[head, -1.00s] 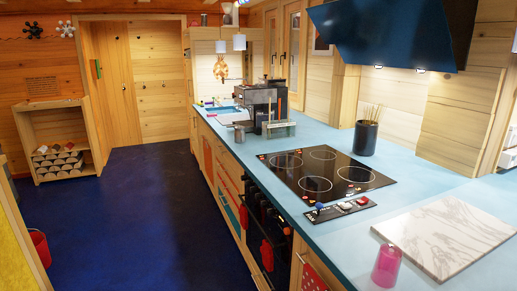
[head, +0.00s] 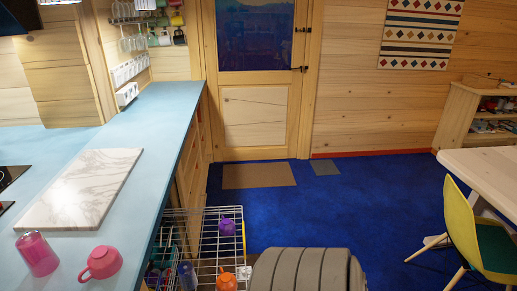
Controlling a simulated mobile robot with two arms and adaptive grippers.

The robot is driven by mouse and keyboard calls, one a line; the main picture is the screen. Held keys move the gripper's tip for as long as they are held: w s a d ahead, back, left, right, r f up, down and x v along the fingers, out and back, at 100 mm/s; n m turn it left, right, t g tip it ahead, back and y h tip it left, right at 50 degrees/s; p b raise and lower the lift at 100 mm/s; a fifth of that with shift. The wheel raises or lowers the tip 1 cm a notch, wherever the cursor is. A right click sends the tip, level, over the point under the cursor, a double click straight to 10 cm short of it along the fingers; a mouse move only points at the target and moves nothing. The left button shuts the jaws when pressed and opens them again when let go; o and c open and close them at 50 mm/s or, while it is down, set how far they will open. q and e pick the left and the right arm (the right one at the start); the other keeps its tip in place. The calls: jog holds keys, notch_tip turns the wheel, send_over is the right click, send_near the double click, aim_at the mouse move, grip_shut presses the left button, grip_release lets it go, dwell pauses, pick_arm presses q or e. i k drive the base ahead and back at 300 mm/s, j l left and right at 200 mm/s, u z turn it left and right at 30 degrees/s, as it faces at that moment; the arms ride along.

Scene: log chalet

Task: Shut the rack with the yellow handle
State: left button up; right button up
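In the head view a white wire rack (head: 209,242) stands pulled out from under the counter at the bottom centre. A yellow strip, likely its handle (head: 243,238), shows on its right, outer side. A purple cup (head: 227,227) and an orange vessel (head: 227,280) are in the rack. A blue-tinted glass (head: 187,275) is at its left side. More dishes show lower at the left, partly hidden by the counter. The rack's near end is cut off by the picture's edge. Neither of my grippers is in view.
The blue counter (head: 150,120) carries a marble board (head: 82,188), a pink glass (head: 37,254) and a pink mug (head: 101,263). A yellow chair (head: 460,222) and pale table (head: 490,165) are at the right.

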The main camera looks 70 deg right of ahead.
aim_at(202, 214)
jog(key=k+l+z, duration=0.2)
jog(key=l+z, duration=0.25)
jog(key=k+l+z, duration=0.15)
jog(key=l+z, duration=0.3)
jog(key=j+z, duration=0.1)
jog(key=z, duration=0.75)
